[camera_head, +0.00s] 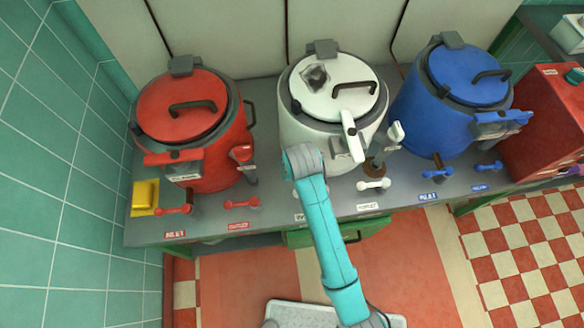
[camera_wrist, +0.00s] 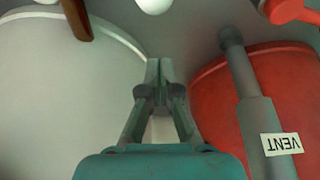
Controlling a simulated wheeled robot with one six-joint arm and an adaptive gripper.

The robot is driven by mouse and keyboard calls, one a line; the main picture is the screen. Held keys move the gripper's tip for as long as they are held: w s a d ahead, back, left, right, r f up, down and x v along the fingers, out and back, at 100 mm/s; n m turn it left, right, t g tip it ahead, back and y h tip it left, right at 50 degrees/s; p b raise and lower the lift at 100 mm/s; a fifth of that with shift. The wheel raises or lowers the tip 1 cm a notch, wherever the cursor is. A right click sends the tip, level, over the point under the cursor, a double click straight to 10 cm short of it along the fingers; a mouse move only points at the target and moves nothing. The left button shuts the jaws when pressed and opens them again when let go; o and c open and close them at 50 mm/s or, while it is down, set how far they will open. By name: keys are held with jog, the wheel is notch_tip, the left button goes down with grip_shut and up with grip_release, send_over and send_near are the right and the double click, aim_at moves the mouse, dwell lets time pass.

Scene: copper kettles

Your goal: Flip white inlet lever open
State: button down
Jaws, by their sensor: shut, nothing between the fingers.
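The white kettle (camera_head: 334,100) stands in the middle of the counter, its lid closed. A white lever (camera_head: 297,190) at its front left, by a label on the counter edge, is mostly covered by my arm; it looks like the inlet lever. Its exact position cannot be told. In the wrist view a rounded white end (camera_wrist: 153,4) shows at the top edge, beyond my fingertips and apart from them; it may be that lever. My gripper (camera_wrist: 158,68) is shut and empty, between the white and red kettles. In the head view my wrist hides the fingers.
A second white lever (camera_head: 374,184) lies to the right. The red kettle (camera_head: 190,115) is close on the left, with a grey vent pipe (camera_wrist: 245,80) beside my fingers. The blue kettle (camera_head: 455,95) stands right. A yellow block (camera_head: 145,195) sits at the counter's left end.

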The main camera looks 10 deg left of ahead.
jog(key=shift+s+d+f, duration=0.25)
jog(key=shift+s+d, duration=0.05)
jog(key=shift+s, duration=0.25)
jog(key=shift+s+d+f, duration=0.25)
jog(key=shift+s, duration=0.3)
jog(key=shift+s+d+f, duration=0.25)
jog(key=shift+s+d, duration=0.05)
jog(key=shift+s, duration=0.25)
